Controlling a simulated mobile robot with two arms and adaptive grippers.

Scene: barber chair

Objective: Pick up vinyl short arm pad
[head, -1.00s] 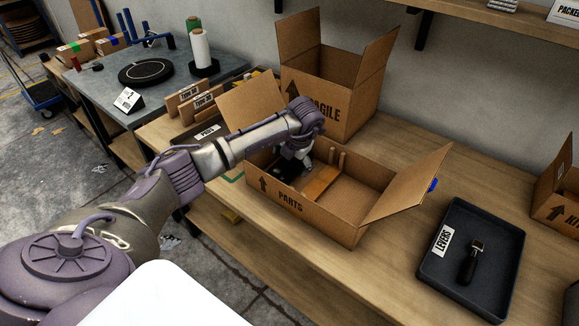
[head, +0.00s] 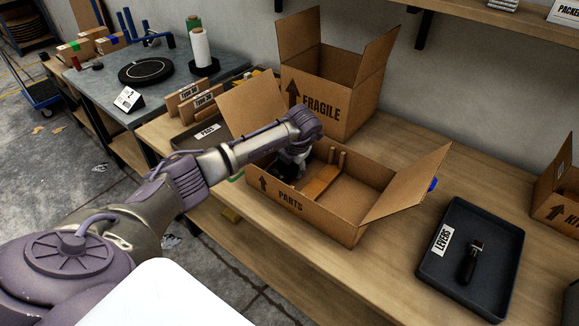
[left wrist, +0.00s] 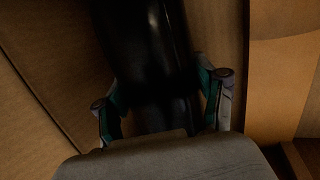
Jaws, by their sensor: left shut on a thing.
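My left gripper (head: 291,160) reaches down into the open cardboard box labelled PARTS (head: 318,213) on the wooden bench. In the left wrist view its two fingers (left wrist: 164,98) are shut on a long dark, glossy pad (left wrist: 155,40), one finger on each side. The pad looks like the black vinyl arm pad and lies against the brown cardboard. In the head view the gripper and the box wall hide most of it. My right gripper is not in view.
Wooden pieces (head: 321,182) lie in the box beside the gripper. A FRAGILE box (head: 322,103) stands behind. A dark tray labelled LEVERS (head: 437,277) holds a lever at right. A PADS tray (head: 188,139) sits at left. Bare bench shows between box and LEVERS tray.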

